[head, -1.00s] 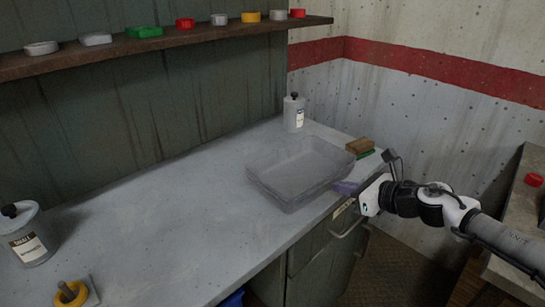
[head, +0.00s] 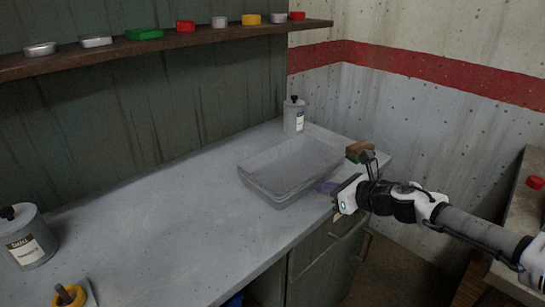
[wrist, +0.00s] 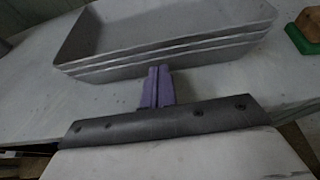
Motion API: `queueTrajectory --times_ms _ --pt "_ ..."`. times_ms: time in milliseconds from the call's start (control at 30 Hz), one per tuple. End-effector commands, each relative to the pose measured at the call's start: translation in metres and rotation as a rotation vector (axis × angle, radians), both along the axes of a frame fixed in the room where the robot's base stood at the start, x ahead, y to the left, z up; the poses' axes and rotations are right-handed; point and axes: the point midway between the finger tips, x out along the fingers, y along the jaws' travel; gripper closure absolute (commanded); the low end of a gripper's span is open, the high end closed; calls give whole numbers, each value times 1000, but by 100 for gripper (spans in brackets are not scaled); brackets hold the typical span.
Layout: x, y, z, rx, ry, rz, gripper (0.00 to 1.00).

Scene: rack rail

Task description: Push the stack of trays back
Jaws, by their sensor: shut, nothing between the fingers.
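The stack of grey trays (head: 262,186) sits on the worktop near its right end, set in from the front edge. In the wrist view the nested rims of several trays (wrist: 165,51) show one above another, and the top tray looks empty. My gripper (head: 326,187) is at the front right side of the stack, low over the worktop. Its purple fingers (wrist: 157,88) are shut together with nothing between them. The fingertips are at the near wall of the stack; I cannot tell for sure whether they touch it.
A brown and green block (head: 359,150) lies right of the stack, at the worktop's end. A grey bottle (head: 293,115) stands behind the stack by the wall. Another bottle (head: 27,238) and a yellow ring (head: 70,296) are far left. The worktop (head: 165,205) left of the stack is clear.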

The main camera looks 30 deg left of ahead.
Motion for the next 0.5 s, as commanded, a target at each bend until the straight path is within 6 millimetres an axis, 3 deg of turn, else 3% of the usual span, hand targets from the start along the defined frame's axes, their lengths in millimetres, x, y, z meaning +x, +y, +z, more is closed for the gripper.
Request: queueTrajectory --times_ms 500 --pt "13 35 0 -1 -2 1 100"
